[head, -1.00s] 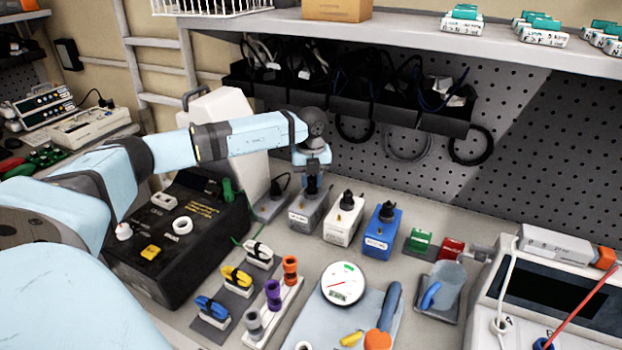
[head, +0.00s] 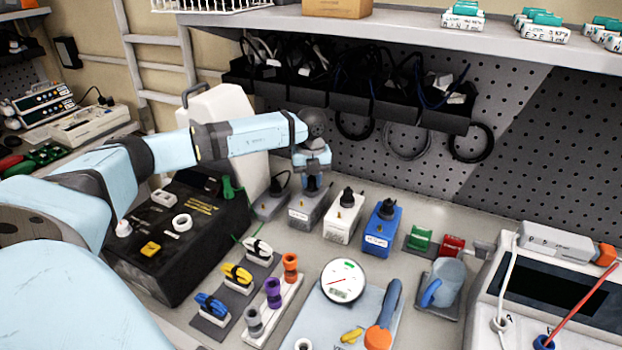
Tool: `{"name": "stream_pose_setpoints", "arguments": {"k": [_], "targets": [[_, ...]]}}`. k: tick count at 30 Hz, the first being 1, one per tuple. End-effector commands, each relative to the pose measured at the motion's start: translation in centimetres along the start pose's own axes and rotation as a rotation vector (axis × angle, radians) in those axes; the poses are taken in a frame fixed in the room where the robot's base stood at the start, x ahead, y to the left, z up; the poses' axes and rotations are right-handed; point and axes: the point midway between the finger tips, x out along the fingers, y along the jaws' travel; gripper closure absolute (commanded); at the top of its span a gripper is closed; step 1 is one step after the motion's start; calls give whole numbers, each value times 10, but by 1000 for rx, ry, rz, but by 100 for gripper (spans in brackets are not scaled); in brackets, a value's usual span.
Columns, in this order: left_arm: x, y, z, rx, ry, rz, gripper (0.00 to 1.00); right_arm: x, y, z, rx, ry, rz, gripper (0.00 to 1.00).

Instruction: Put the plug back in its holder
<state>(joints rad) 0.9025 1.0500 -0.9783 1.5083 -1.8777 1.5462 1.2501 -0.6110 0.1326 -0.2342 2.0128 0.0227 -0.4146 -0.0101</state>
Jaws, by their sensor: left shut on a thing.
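My left gripper (head: 312,178) points down at the top of a grey box (head: 308,208) with a white label. It is shut on a dark plug (head: 311,187) at the top of that box; the fingers hide much of the plug. I cannot tell whether the plug is fully seated. Just left of it, a black plug with a cable (head: 282,185) stands on a low grey holder (head: 268,208). To the right, a white box (head: 343,224) and a blue box (head: 382,232) each carry a black plug. My right gripper is out of view.
A black device (head: 180,240) stands at left, a gauge (head: 343,281) and coloured connectors (head: 273,292) in front. A grey-blue cup (head: 447,277) and a white device (head: 500,315) are at right. Black bins (head: 445,120) hang behind, below a shelf (head: 400,30).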

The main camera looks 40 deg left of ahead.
Motion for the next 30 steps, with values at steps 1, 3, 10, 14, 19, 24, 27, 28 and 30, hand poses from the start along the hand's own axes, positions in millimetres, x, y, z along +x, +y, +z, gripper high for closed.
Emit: {"name": "stream_pose_setpoints", "arguments": {"k": [1, 3, 10, 14, 19, 24, 27, 28, 30], "targets": [[0, 0, 0, 0, 0, 0, 96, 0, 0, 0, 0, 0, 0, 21], [1, 0, 0, 0, 0, 0, 96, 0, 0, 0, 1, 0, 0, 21], [1, 0, 0, 0, 0, 0, 96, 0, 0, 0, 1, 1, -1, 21], [1, 0, 0, 0, 0, 0, 44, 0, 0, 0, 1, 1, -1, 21], [1, 0, 0, 0, 0, 0, 44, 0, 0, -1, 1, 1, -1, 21], [1, 0, 0, 0, 0, 0, 18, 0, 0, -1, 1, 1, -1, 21], [1, 0, 0, 0, 0, 0, 18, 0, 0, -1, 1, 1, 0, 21], [1, 0, 0, 0, 0, 0, 18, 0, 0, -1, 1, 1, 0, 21], [1, 0, 0, 0, 0, 0, 18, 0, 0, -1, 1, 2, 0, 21]]}}
